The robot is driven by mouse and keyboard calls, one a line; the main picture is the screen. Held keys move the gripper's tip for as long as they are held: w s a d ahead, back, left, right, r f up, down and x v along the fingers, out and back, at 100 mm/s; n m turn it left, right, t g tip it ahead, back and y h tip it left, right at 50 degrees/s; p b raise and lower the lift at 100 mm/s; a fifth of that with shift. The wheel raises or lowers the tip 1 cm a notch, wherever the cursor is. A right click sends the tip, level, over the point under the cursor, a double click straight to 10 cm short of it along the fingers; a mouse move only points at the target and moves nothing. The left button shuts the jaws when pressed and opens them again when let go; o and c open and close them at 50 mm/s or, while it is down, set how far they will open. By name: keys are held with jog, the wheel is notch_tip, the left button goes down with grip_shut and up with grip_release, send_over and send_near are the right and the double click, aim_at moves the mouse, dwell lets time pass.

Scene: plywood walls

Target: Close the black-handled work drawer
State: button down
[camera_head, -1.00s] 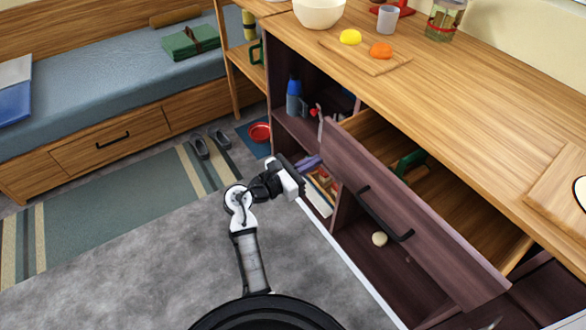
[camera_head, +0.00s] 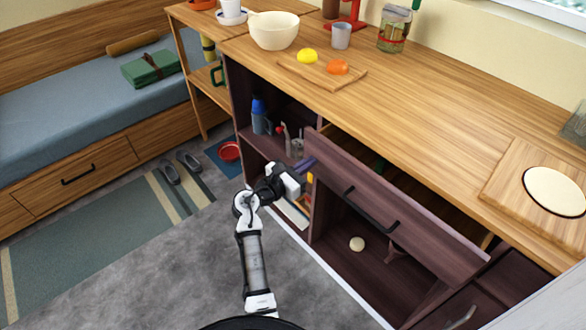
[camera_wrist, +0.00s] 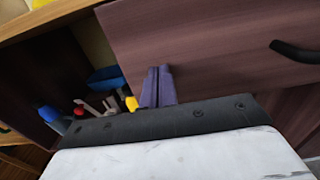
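The work drawer (camera_head: 430,231) has a dark purple-brown front and a black bar handle (camera_head: 370,210). It stands partly open under the wooden counter, with a strip of its inside showing behind the front. In the wrist view the drawer front (camera_wrist: 215,40) fills the upper right, and its handle (camera_wrist: 297,52) is at the right edge. My gripper (camera_head: 307,163) is at the left end of the drawer front, clear of the handle. Its purple fingers (camera_wrist: 157,88) are together with nothing seen between them. I cannot tell whether they touch the front.
The open cabinet below holds a pale round item (camera_head: 357,244). A blue bottle (camera_head: 260,115) stands in the left compartment. The counter carries a bowl (camera_head: 274,30), a cup (camera_head: 341,36) and a cutting board (camera_head: 322,78). Grey floor (camera_head: 150,270) is free at the left.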

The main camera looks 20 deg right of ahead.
aim_at(325, 152)
jog(key=x, duration=0.6)
jog(key=shift+d, duration=0.2)
jog(key=shift+d+r+p, duration=0.1)
jog(key=shift+d+p, duration=0.15)
jog(key=shift+p, duration=0.05)
jog(key=shift+r, duration=0.2)
